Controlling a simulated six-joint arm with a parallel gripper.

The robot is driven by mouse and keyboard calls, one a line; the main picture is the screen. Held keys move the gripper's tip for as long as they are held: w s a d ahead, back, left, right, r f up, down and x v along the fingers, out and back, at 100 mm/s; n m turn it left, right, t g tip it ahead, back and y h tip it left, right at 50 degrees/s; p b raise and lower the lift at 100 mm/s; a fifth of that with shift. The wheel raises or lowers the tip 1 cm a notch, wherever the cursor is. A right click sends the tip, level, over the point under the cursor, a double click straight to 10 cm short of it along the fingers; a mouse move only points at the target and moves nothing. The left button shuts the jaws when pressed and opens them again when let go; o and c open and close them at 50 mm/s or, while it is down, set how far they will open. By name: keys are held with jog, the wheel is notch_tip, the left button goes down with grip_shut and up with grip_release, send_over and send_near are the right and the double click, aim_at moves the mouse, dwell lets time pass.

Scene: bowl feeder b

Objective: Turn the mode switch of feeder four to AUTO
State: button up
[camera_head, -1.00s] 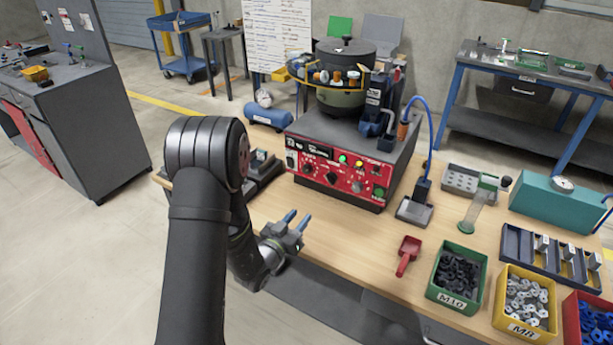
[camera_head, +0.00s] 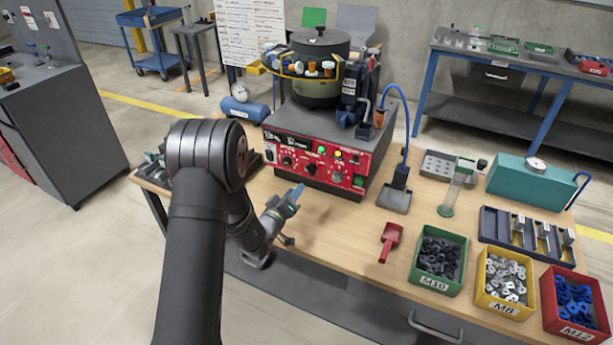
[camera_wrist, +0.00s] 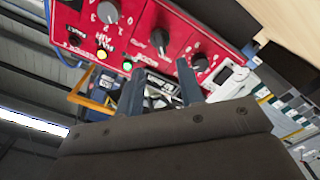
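The feeder's red control panel (camera_head: 300,176) is on the front of a grey base, with a dark bowl (camera_head: 318,50) on top. It carries dark knobs, including a left knob (camera_head: 287,160), a middle knob (camera_head: 311,169) and a right knob (camera_head: 337,177), plus lit lamps. I cannot read which one is the mode switch or its setting. My gripper (camera_head: 296,192) is in front of and below the panel, apart from it. In the wrist view, its two fingers (camera_wrist: 160,70) are spread with nothing between them, and a pointer knob (camera_wrist: 158,38) shows beyond them.
The tabletop (camera_head: 340,235) before the panel is clear.

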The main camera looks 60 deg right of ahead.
aim_at(309, 173)
jog(key=d, duration=0.9)
grip_shut()
